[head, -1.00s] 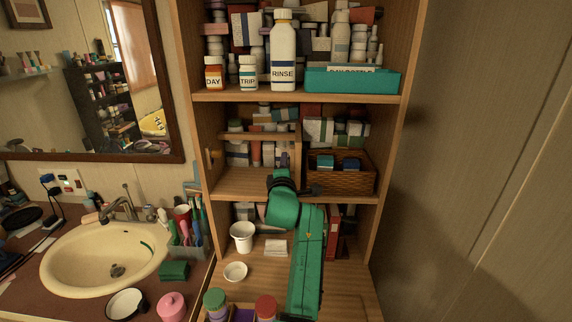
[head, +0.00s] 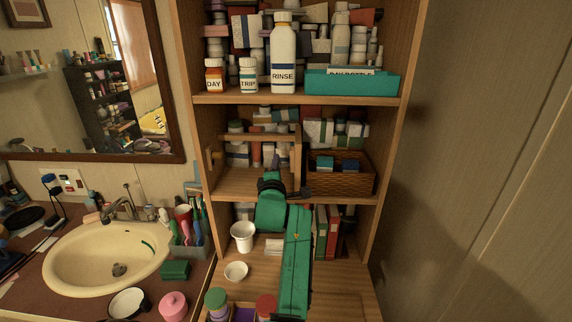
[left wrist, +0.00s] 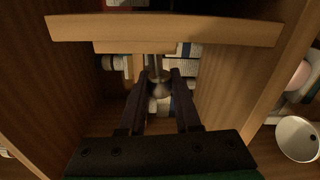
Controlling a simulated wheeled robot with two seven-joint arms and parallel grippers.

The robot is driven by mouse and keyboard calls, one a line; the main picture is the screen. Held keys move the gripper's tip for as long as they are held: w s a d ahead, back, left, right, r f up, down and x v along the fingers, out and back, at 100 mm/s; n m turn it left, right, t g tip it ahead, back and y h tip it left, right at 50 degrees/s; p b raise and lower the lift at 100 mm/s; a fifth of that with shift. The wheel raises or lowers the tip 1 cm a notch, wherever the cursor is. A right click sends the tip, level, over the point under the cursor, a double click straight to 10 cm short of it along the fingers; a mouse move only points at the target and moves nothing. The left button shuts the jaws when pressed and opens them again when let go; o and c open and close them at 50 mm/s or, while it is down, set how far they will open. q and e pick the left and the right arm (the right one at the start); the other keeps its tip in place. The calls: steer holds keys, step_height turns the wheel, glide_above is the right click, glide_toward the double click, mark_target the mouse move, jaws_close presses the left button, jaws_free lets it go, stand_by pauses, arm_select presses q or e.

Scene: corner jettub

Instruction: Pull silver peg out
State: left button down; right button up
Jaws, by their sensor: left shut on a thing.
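The silver peg (left wrist: 159,88) shows in the left wrist view as a short metal rod with a rounded end, just below a wooden bar (left wrist: 165,30). My left gripper (left wrist: 161,78) has its two dark fingers on either side of the peg and is shut on it. In the head view my left gripper (head: 276,164) reaches into the middle shelf, in front of a small wooden frame (head: 297,160). The peg is too small and covered to make out there. My right gripper is not in view.
A wicker basket (head: 345,181) stands close to the right of my gripper. Packed boxes and bottles fill the shelf's back. A white cup (head: 242,236) and small white bowl (head: 236,271) stand below. The shelf's left front (head: 235,186) is clear.

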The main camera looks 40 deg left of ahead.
arm_select(q)
steer(key=shift+s+a+p, duration=0.3)
steer(key=shift+s+a, duration=0.05)
steer(key=shift+a, duration=0.1)
stand_by(0.3)
